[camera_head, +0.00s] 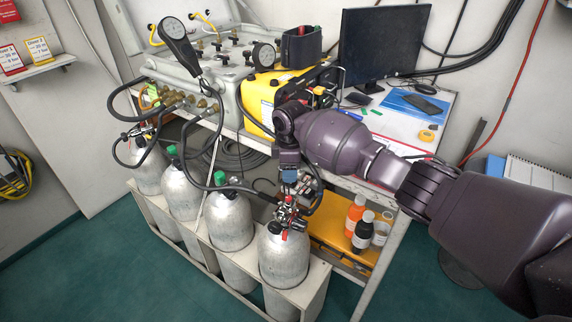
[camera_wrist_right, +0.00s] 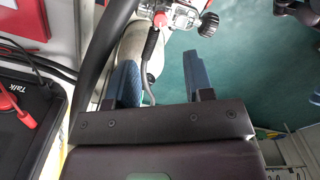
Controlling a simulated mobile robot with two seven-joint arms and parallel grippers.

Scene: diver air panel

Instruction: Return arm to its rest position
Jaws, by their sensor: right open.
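My right arm comes in from the right in the head view. Its gripper (camera_head: 289,178) points down in front of the bench, just above the valve and regulator (camera_head: 290,213) on the rightmost grey cylinder (camera_head: 284,258). In the right wrist view the two blue fingers are apart, with nothing clamped between them (camera_wrist_right: 157,65). A dark hose runs down behind the gap, and the regulator with a black knob (camera_wrist_right: 208,25) lies beyond the fingertips. I cannot tell whether a finger touches the hose. My left gripper is not in view.
A grey panel case (camera_head: 215,65), a yellow case (camera_head: 262,95) and a monitor (camera_head: 385,45) stand on the bench. Several cylinders with hoses stand in a rack (camera_head: 318,275). Bottles (camera_head: 362,232) sit on the lower shelf. Green floor (camera_head: 60,270) is clear at front left.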

